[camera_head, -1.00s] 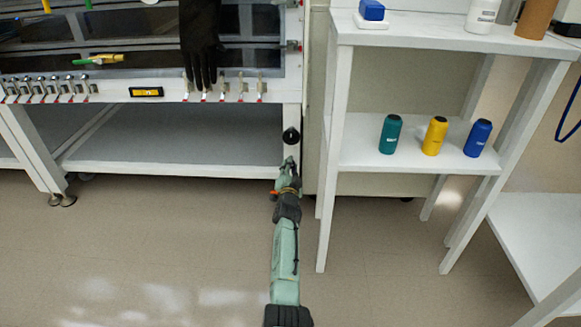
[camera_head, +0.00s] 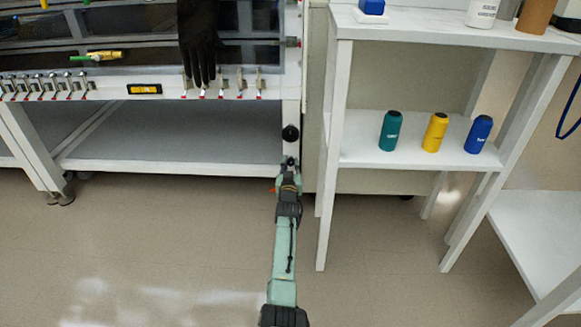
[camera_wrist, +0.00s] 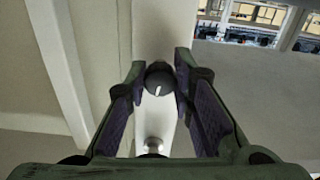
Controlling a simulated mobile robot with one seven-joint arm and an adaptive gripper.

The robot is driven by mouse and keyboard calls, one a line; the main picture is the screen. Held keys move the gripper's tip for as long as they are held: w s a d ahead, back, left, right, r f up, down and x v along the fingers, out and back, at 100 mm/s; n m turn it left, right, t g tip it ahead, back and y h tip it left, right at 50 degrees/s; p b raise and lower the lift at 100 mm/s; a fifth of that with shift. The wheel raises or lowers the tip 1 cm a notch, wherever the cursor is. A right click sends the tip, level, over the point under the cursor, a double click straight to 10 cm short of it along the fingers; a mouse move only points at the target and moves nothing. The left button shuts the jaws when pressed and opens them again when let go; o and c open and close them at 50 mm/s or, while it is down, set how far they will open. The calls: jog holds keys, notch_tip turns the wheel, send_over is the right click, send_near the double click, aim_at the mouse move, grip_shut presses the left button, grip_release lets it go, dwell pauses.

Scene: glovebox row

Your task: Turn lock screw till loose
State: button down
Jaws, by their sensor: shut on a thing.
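A dark round knob with a white mark, which I take as the lock screw (camera_wrist: 159,79), sits between my fingertips in front of a white post. My gripper (camera_wrist: 160,84) is shut on its sides. In the head view my gripper (camera_head: 289,170) is at the lower end of the white post (camera_head: 291,112), with a small dark knob (camera_head: 290,161) at its tip. A larger black ball (camera_head: 290,133) stands on the post just above, apart from the gripper. The screw's shaft is hidden.
A silvery rounded part (camera_wrist: 153,147) shows lower between the fingers. The glovebox frame's lower shelf (camera_head: 180,150) is at left, bare. A white shelf unit (camera_head: 333,160) with teal, yellow and blue bottles stands close at right. The floor in front is clear.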

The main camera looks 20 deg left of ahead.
jog(key=shift+r+n+b, duration=0.1)
jog(key=shift+n+b, duration=0.25)
jog(key=shift+n, duration=0.75)
jog(key=c, duration=1.4)
grip_release()
